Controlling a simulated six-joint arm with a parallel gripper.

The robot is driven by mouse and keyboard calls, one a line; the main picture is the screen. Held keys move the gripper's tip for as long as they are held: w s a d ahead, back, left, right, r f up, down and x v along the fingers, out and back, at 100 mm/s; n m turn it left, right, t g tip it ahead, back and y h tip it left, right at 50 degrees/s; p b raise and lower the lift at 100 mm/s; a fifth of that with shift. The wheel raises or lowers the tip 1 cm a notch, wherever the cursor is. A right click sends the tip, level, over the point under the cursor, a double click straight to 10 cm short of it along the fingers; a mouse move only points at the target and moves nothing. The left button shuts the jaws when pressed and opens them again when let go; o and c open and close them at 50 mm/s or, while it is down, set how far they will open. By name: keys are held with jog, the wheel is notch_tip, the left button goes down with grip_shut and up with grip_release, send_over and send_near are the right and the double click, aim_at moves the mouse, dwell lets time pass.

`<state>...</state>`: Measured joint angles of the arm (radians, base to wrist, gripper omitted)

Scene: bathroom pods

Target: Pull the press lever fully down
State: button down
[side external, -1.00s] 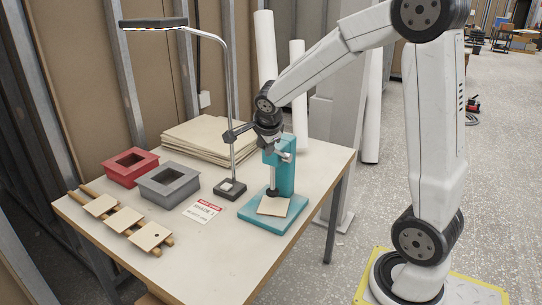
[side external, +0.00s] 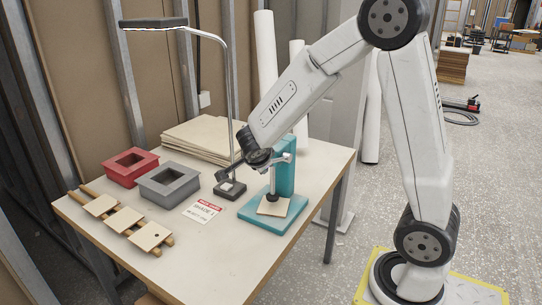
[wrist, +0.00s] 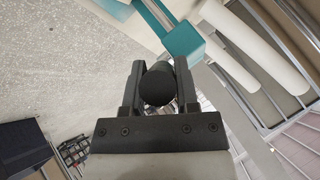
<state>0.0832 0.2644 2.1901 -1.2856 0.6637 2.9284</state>
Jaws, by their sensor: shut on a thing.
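The teal press (side external: 287,180) stands on the table's right side. Its ram (side external: 271,182) is lowered, and its black tip appears to meet a beige plate (side external: 283,210) on the teal base (side external: 256,221). The lever's shaft is mostly hidden. The teal press also shows behind the knob in the wrist view (wrist: 183,40).
A lamp on a thin pole with a dark foot (side external: 231,189) stands close to my gripper. A grey box (side external: 168,190), a red box (side external: 131,174), a sign (side external: 202,211) and a wooden rack of plates (side external: 150,236) lie left. Stacked boards (side external: 190,133) lie behind.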

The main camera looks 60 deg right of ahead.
jog(key=shift+a+f, duration=0.1)
jog(key=shift+f, duration=0.25)
dwell(0.3)
jog(key=shift+c, duration=1.8)
grip_release()
jog(key=v, duration=0.7)
jog(key=shift+a+r, duration=0.2)
jog(key=shift+a, duration=0.2)
jog(key=shift+s+f, duration=0.1)
jog(key=shift+s, duration=0.1)
